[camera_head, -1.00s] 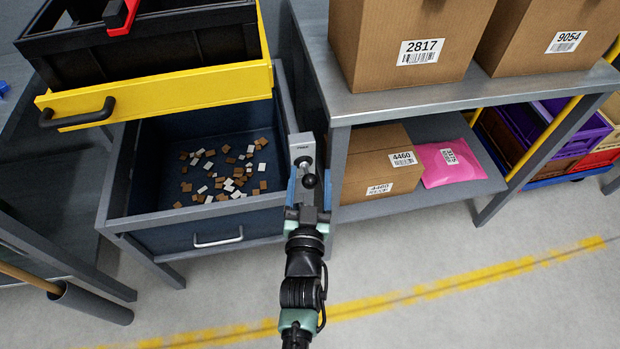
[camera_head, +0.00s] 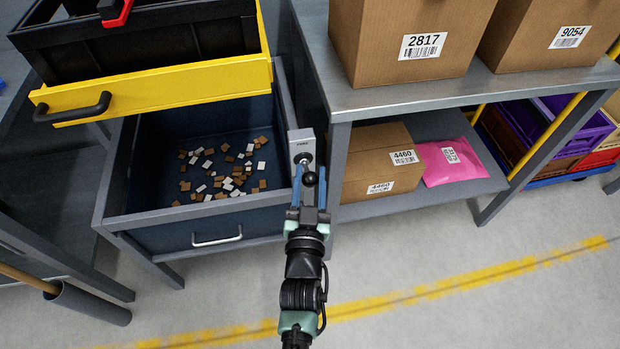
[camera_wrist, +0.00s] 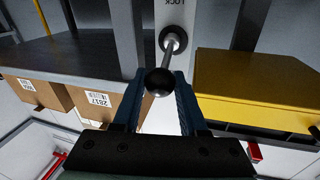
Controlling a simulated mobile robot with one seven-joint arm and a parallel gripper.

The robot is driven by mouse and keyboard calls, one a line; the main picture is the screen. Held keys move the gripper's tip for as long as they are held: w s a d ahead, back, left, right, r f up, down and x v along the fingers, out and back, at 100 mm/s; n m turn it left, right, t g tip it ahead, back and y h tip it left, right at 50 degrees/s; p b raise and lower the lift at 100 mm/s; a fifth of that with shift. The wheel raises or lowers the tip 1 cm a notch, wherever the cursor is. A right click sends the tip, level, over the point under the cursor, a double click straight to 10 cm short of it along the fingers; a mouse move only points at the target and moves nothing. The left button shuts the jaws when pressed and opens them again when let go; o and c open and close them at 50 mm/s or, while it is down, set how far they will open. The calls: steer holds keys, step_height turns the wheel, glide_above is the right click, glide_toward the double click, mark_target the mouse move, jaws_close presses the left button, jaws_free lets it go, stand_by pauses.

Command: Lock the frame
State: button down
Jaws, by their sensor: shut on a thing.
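A narrow grey lock plate (camera_head: 302,148) stands upright at the cabinet frame's right front post. In the wrist view the plate (camera_wrist: 177,12) reads LOCK, upside down. A short metal lever (camera_wrist: 172,45) comes out of its round pivot and ends in a black ball knob (camera_wrist: 159,82). In the head view the knob (camera_head: 309,179) is just below the plate. My gripper (camera_head: 309,190) has its blue fingers on either side of the knob and is shut on it. The fingers also show in the wrist view (camera_wrist: 157,92). The inner contact faces are hidden.
An open blue drawer (camera_head: 160,232) with several small brown and white pieces lies left of my gripper. A yellow drawer (camera_head: 170,88) juts out above it. A grey shelf unit (camera_head: 400,97) with boxes stands close on the right.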

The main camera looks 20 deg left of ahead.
step_height(320, 180, down, 2)
steer(key=t+b, duration=0.1)
steer(key=b, duration=0.4)
steer(key=shift+s+d, duration=0.1)
steer(key=shift+s, duration=0.05)
step_height(320, 180, down, 4)
steer(key=m+t+b, duration=0.2)
steer(key=t+b, duration=0.2)
steer(key=b, duration=0.8)
steer(key=m+t+b, duration=0.2)
steer(key=t+b, duration=0.2)
steer(key=b, duration=0.7)
steer(key=shift+b, duration=0.4)
steer(key=shift+m+b, duration=0.3)
steer(key=shift+b, duration=0.5)
steer(key=shift+t, duration=0.3)
steer(key=shift+c, duration=2.3)
jaws_free()
steer(key=shift+r, duration=0.1)
